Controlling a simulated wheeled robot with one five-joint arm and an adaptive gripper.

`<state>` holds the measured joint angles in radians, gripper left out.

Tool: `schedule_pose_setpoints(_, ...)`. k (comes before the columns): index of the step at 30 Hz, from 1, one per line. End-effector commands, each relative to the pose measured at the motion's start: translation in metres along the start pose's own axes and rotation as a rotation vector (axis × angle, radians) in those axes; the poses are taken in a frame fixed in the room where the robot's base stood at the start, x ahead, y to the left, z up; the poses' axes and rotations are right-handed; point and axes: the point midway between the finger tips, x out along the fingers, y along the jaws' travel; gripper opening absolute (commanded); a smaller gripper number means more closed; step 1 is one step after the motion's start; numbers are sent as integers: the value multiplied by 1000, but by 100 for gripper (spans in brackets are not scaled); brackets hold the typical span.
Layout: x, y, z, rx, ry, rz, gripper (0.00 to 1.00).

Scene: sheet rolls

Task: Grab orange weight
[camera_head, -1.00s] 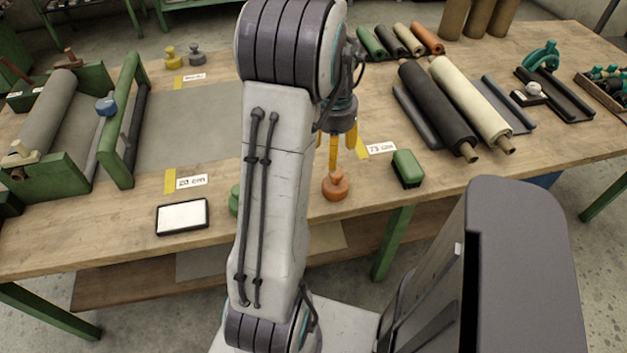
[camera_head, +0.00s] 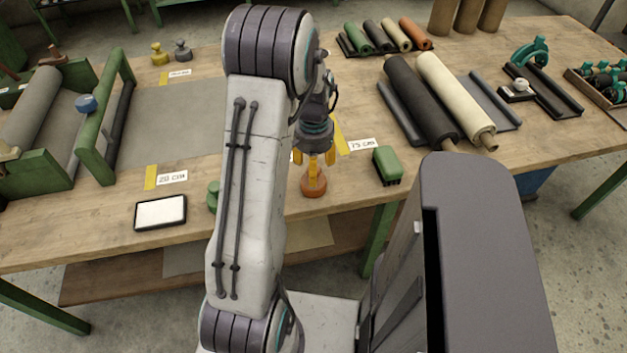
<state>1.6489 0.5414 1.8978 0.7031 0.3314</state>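The orange weight (camera_head: 313,188) stands upright near the front edge of the wooden workbench, in the lower middle of the view. My gripper (camera_head: 314,162) points down directly over it, with its yellow fingers spread around the weight's top knob. The fingers look open, with the outer two apart to either side. The knob is partly hidden by the fingers, and I cannot tell whether any finger touches it.
A green weight (camera_head: 213,196) stands to the left, partly hidden by my arm. A green brush (camera_head: 387,166) lies to the right. A white pad in a black frame (camera_head: 160,212) lies at the front left. Dark and cream rolls (camera_head: 455,100) lie farther right.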

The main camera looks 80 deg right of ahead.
Motion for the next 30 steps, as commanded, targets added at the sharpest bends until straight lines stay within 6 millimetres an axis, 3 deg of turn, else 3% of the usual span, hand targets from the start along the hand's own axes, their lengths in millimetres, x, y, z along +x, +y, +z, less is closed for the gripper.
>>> schedule_pose_setpoints(6,16,0,0,0,0,0,64)
schedule_pose_setpoints(15,17,0,0,0,1,0,65)
schedule_pose_setpoints(30,17,0,0,0,1,0,20)
